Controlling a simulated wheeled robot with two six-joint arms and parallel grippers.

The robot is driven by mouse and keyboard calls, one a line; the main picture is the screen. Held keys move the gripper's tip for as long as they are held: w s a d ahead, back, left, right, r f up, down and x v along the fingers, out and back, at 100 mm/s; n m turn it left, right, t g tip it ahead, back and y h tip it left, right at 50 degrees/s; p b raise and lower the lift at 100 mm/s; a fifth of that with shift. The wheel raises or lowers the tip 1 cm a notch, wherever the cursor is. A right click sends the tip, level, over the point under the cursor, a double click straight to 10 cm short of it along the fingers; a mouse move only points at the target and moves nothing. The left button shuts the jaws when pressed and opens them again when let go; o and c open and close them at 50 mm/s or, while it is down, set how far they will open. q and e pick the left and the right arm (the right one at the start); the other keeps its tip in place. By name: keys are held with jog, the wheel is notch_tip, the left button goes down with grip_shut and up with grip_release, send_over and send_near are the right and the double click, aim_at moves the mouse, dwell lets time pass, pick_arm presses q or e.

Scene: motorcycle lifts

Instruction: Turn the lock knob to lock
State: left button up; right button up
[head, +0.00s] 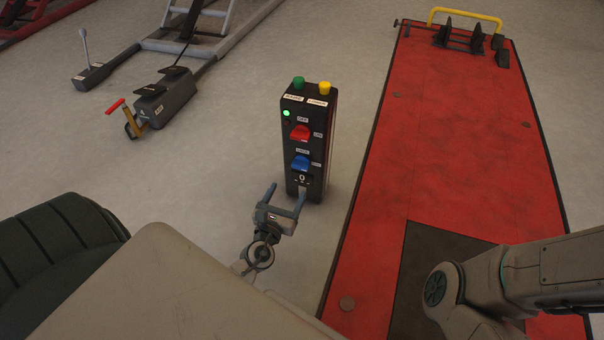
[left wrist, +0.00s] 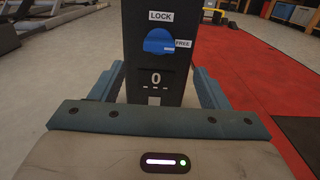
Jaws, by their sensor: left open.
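The lock knob (head: 300,162) is blue and sits on the front of a black upright control box (head: 318,190), below a red knob (head: 300,132). In the left wrist view the blue knob (left wrist: 157,42) has a LOCK label above it and a FREE label at its right. Its pale mark is on the right, near FREE. My left gripper (head: 287,188) is open and empty, in front of and below the knob. In the left wrist view its fingers stand either side of the box's lower front, apart from the knob. My right gripper is out of view.
Green (head: 298,83) and yellow (head: 324,87) buttons top the box, and a green light (head: 286,113) glows on its front. A red lift platform (head: 440,140) lies to the right. A grey pedal unit (head: 165,97) stands at left. The floor between is clear.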

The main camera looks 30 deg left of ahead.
aim_at(299, 168)
pick_arm(q)
jog(key=x, duration=0.9)
jog(key=shift+w+a, duration=0.1)
jog(key=shift+c, duration=0.2)
jog(key=c, duration=1)
